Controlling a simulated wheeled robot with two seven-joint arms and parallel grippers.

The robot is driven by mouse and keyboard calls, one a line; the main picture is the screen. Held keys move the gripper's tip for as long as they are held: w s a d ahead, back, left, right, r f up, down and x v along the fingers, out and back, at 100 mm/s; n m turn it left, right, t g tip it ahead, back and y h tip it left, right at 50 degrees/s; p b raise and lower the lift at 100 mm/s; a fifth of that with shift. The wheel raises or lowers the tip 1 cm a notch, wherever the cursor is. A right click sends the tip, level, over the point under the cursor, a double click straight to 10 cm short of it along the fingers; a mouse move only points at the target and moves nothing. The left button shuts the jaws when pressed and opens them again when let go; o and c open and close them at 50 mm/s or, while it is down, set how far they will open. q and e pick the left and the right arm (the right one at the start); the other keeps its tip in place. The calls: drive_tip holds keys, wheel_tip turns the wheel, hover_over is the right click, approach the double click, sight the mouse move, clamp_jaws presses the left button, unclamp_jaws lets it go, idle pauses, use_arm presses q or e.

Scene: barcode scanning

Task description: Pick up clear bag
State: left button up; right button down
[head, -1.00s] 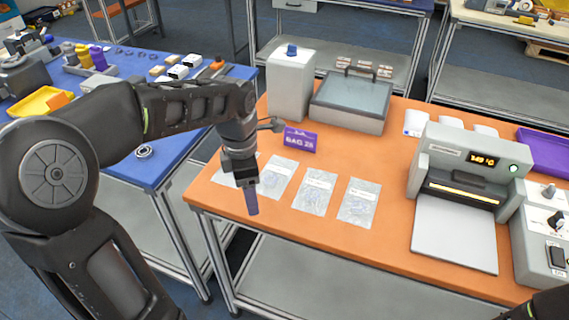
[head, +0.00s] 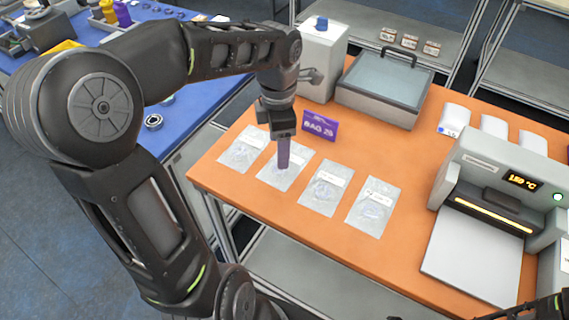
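Several clear bags with white labels lie flat in a row on the orange table: the leftmost bag (head: 238,156), the second bag (head: 268,176), the third bag (head: 322,199) and the rightmost bag (head: 371,212). My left gripper (head: 283,164) points down in front of the second bag and covers part of it. Its purple fingers overlap into one narrow strip, so the gap between them is hidden. I cannot tell whether the tips touch the bag. Only a dark bit of my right arm shows at the bottom right corner; its gripper is out of view.
A purple "BAG" sign (head: 320,127) stands just behind the bags. Behind it are a white box (head: 321,62) and a grey lidded case (head: 383,87). A sealing machine (head: 500,190) with a lit display stands at right. Orange table (head: 410,160) is bare between bags and machine.

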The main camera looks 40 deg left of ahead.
use_arm(q)
drive_tip(key=shift+f, duration=0.75)
drive_tip(key=shift+f+p, duration=0.8)
drive_tip(key=shift+f, duration=1.8)
clamp_jaws()
